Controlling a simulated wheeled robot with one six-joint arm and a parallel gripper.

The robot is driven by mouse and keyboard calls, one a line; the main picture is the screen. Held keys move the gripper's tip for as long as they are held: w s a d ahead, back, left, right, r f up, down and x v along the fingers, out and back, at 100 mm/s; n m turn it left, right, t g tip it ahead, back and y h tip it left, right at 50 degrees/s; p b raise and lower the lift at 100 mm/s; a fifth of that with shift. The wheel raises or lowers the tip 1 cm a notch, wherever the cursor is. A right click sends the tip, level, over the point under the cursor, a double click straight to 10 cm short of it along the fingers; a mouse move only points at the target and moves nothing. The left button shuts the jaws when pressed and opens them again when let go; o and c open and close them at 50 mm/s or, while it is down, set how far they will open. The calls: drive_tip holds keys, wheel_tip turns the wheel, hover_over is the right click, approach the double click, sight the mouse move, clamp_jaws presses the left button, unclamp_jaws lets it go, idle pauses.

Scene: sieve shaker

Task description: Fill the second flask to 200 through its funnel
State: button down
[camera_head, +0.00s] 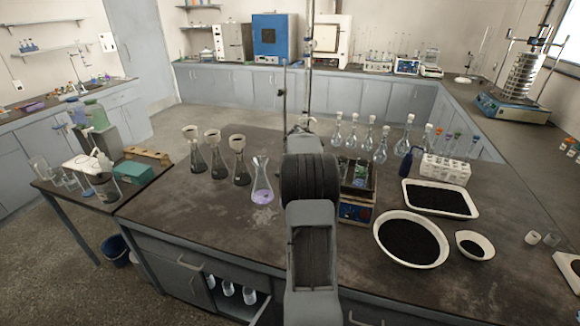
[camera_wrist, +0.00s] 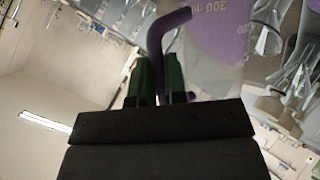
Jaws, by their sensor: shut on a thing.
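My gripper (camera_wrist: 160,85), with green fingers, is shut on the purple curved handle (camera_wrist: 158,38) of a clear measuring jug (camera_wrist: 222,45). The jug shows purple and white graduation marks, one reading 300. Its full outline is cut off. In the head view my arm hides the gripper. Three conical flasks with pale-rimmed funnels and dark contents stand in a row: left (camera_head: 197,158), middle (camera_head: 218,164) and right (camera_head: 241,170). The flasks' graduations are too small to read.
Right of my arm stand a small box device (camera_head: 358,208), several stoppered flasks (camera_head: 381,150), a white rack (camera_head: 446,170), a tray of black grains (camera_head: 440,199) and a round dish of them (camera_head: 411,240). The front left of the dark bench (camera_head: 185,215) is clear.

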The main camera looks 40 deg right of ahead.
drive_tip(key=shift+w+r+n+g+p, duration=0.15)
drive_tip(key=shift+w+n+g+p, duration=0.3)
drive_tip(key=shift+p, duration=0.6)
idle(1.0)
drive_tip(key=shift+w+a+n+g, duration=0.15)
drive_tip(key=shift+w+n+g, duration=0.15)
drive_tip(key=shift+g, duration=0.15)
idle(3.6)
